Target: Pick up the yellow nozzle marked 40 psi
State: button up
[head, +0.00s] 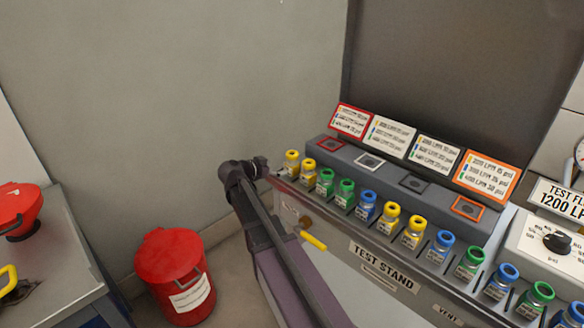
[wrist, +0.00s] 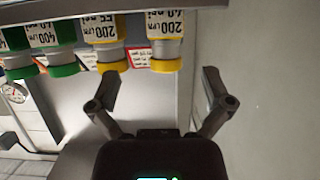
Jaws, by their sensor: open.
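The yellow nozzle (wrist: 165,66) whose label reads 200 LPM and what looks like 40 psi is at the end of the row in the wrist view. In the head view the end yellow nozzle (head: 291,160) stands at the left end of the rack. My gripper (wrist: 160,87) is open and empty, its fingers apart on either side of that nozzle's line, with the yellow rim just beyond the tips. In the head view my gripper (head: 262,165) is beside the rack's left end, its fingers partly hidden.
A second yellow nozzle (wrist: 109,67), labelled 55 psi, is close beside it, then green ones (wrist: 64,70). The test stand (head: 385,268) holds several more nozzles to the right. A wall (head: 200,90) rises behind; a red bucket (head: 175,275) stands on the floor at left.

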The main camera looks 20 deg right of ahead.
aim_at(289, 166)
jog(key=b+x, duration=0.1)
jog(key=x, duration=0.5)
jog(key=shift+b, duration=0.4)
jog(key=x, duration=0.2)
jog(key=b+x, duration=0.1)
jog(key=x, duration=0.1)
jog(key=shift+w, duration=0.35)
jog(key=shift+w+d+b, duration=0.1)
jog(key=shift+d+b, duration=0.25)
jog(key=shift+d, duration=0.1)
jog(key=c, duration=1.1)
